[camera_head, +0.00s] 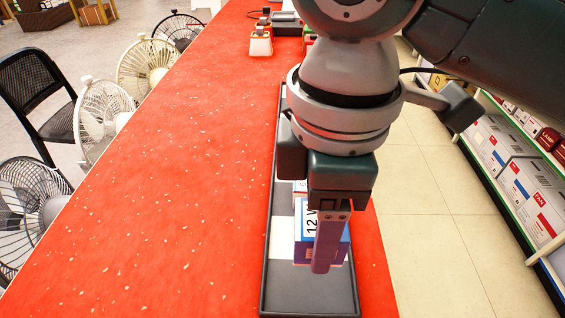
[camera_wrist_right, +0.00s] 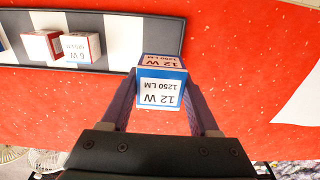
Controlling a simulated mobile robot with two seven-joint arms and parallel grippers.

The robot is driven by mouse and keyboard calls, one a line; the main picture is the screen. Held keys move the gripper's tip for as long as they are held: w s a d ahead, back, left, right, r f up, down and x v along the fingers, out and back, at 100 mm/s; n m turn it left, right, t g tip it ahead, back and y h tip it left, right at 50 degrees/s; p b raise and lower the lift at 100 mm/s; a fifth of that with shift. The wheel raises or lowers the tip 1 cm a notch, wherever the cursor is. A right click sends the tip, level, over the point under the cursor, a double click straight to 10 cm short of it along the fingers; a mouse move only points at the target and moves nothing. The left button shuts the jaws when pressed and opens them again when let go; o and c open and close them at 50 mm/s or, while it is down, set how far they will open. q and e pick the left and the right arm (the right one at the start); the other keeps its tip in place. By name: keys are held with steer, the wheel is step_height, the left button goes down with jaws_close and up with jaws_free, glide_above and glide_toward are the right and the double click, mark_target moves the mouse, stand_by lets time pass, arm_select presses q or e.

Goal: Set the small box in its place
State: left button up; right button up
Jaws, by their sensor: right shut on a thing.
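My right gripper (camera_head: 328,266) is shut on a small blue and white box (camera_head: 303,232) marked 12 W. In the right wrist view the box (camera_wrist_right: 161,92) shows "12 W 1250 LM" between the two fingers. A long dark tray (camera_head: 340,303) lies on the red counter, and the box appears over its near part in the head view. In the right wrist view the tray (camera_wrist_right: 172,28) has white and grey sections. The gripper and arm hide much of the tray in the head view. I cannot tell the box's height above it. My left gripper is not in view.
The red counter (camera_head: 180,190) is clear on the left. Fans (camera_head: 103,112) stand along its left edge. Shelves (camera_head: 510,160) stand at the right.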

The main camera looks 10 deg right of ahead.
steer(key=b, duration=0.1)
glide_above(308, 285)
step_height(308, 285, down, 7)
steer(key=shift+d+r, duration=0.1)
steer(key=shift+r, duration=0.05)
steer(key=shift+f+b, duration=0.65)
steer(key=shift+f, duration=1.5)
steer(key=shift+f, duration=0.1)
steer(key=o, duration=0.9)
steer(key=shift+f, duration=0.1)
steer(key=o, duration=0.4)
steer(key=shift+o, duration=0.3)
steer(key=shift+r, duration=0.2)
